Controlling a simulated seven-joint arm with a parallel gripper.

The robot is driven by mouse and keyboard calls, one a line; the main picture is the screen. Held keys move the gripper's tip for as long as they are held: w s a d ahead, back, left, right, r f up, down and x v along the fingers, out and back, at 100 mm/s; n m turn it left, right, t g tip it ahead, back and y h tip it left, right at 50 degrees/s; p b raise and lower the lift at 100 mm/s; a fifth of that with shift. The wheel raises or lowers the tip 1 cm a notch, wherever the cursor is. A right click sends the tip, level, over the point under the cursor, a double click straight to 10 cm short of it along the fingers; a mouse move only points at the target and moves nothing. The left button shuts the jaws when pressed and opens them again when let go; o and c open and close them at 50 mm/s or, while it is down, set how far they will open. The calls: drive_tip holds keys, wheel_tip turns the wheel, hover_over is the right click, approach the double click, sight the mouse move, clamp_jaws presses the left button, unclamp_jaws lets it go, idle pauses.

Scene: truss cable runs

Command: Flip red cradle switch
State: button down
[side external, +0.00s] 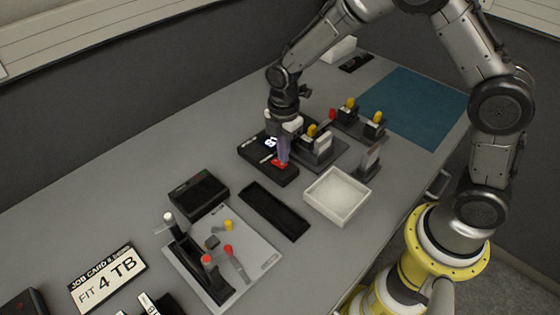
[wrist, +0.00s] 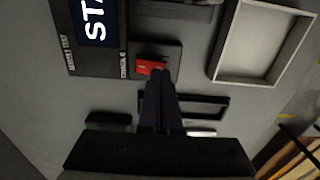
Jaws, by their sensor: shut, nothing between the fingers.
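The red cradle switch (side external: 279,164) sits at the front end of a black box (side external: 256,150) with a lit display. In the wrist view the red switch (wrist: 147,67) sits in a dark square housing, with white marks on its face. My gripper (side external: 284,160) points down right at the switch, its fingers shut and empty. In the wrist view the fingertips (wrist: 160,74) overlap the switch's lower right edge and hide part of it. I cannot tell whether they touch it. The lit display (wrist: 96,20) shows letters reading "STA", cut off by the frame's edge.
Yellow- and red-topped parts stand in dark holders (side external: 322,145) close to the right of my gripper. A white tray (side external: 337,196) and an empty black tray (side external: 273,210) lie in front. A grey plate with levers (side external: 250,255) and a job card (side external: 107,276) are farther left.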

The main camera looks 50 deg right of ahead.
drive_tip(key=shift+f, duration=0.85)
idle(0.5)
drive_tip(key=shift+r, duration=3.55)
